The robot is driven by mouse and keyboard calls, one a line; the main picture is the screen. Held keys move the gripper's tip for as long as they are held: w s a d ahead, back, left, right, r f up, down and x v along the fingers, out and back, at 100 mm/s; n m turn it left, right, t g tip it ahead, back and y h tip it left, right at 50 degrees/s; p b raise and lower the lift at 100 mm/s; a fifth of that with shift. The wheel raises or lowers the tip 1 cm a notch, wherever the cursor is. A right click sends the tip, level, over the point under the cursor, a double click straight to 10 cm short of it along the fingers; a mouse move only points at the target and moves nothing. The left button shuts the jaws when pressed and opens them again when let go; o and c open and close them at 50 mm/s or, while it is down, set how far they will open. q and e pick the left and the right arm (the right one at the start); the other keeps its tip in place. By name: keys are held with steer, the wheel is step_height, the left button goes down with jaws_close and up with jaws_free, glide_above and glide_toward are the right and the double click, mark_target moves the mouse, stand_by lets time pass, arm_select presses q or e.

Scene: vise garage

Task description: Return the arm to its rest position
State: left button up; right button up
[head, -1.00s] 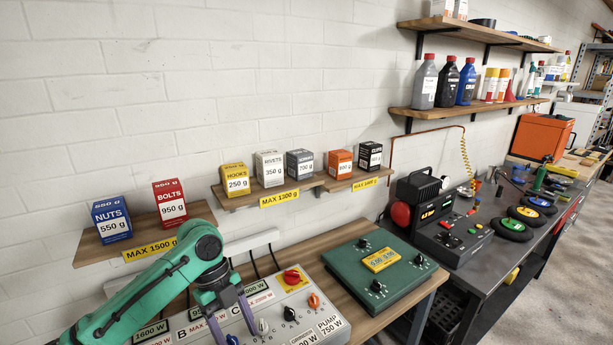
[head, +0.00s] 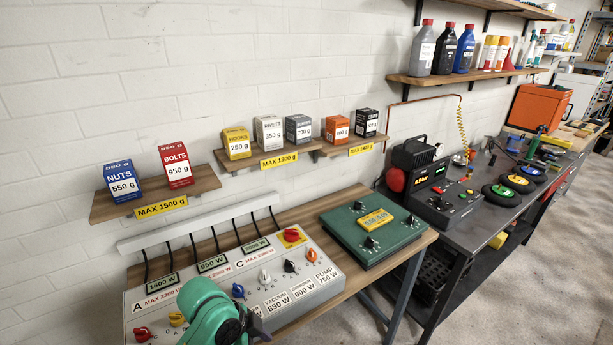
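My green arm (head: 207,308) is at the bottom of the head view, in front of the grey control panel (head: 262,262). It covers part of the panel's front edge. Only its bulky joint and a dark purple part beside it show; I cannot make out the fingertips, so I cannot see whether that gripper is open. The other arm is out of the picture. The panel's knobs, such as the red one (head: 291,235) and the black one (head: 290,266), stand clear of the arm.
Wall shelves hold labelled boxes, including the nuts box (head: 123,181) and the bolts box (head: 175,166). A green control box (head: 372,226) stands on the wooden bench right of the panel. A dark workbench (head: 465,222) with a compressor (head: 417,153) is further right.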

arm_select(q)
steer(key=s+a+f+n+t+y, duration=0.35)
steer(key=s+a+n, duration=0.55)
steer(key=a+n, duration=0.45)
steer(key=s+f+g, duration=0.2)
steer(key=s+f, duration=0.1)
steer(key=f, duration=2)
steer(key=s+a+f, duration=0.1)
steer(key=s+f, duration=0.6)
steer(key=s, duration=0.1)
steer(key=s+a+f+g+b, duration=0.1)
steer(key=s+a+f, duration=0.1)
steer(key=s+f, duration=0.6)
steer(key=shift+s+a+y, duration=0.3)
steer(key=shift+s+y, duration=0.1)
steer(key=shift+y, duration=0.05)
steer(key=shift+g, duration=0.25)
